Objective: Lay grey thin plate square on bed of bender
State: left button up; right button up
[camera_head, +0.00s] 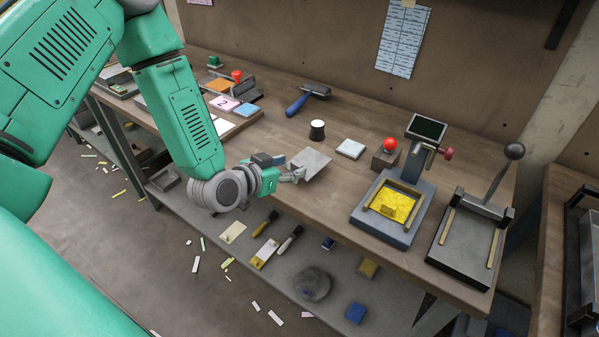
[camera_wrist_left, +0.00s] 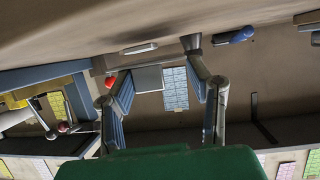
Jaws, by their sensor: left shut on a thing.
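The grey thin plate (camera_head: 311,163) is held by my left gripper (camera_head: 292,175) over the front edge of the workbench, tilted. In the left wrist view the grey plate (camera_wrist_left: 148,79) shows between the fingers of my left gripper (camera_wrist_left: 163,84). The bender (camera_head: 467,240) appears to be the dark device at the right end of the bench, with a ball-topped lever (camera_head: 496,180) standing up. Its flat dark bed lies bare between brass side strips. The plate is well to the left of it, apart from it. My right gripper is in neither view.
A device with a yellow bed (camera_head: 397,203) and a screen stands between plate and bender. A red-knobbed block (camera_head: 387,153), a pale square block (camera_head: 351,149) and a black-and-white pot (camera_head: 317,130) stand behind. A blue-handled roller (camera_head: 302,102) lies farther back. A lower shelf holds several tools.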

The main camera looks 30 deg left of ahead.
pick_arm(q)
jog(key=shift+a+f, duration=0.65)
jog(key=shift+a, duration=0.05)
jog(key=shift+d+f+b, duration=0.15)
jog(key=shift+d+b, duration=0.15)
jog(key=shift+b, duration=0.15)
jog(key=shift+d+f, duration=0.15)
jog(key=shift+d, duration=0.35)
jog(key=shift+f+b, duration=0.2)
jog(key=shift+b, duration=0.2)
jog(key=shift+a+f, duration=0.1)
jog(key=shift+f, duration=0.05)
jog(key=o, duration=1)
jog(key=shift+a, duration=0.25)
jog(key=shift+o, duration=1)
jog(key=shift+a+f, duration=0.15)
jog(key=shift+a, duration=0.15)
jog(key=shift+d, duration=0.35)
jog(key=o, duration=0.5)
jog(key=shift+d, duration=0.15)
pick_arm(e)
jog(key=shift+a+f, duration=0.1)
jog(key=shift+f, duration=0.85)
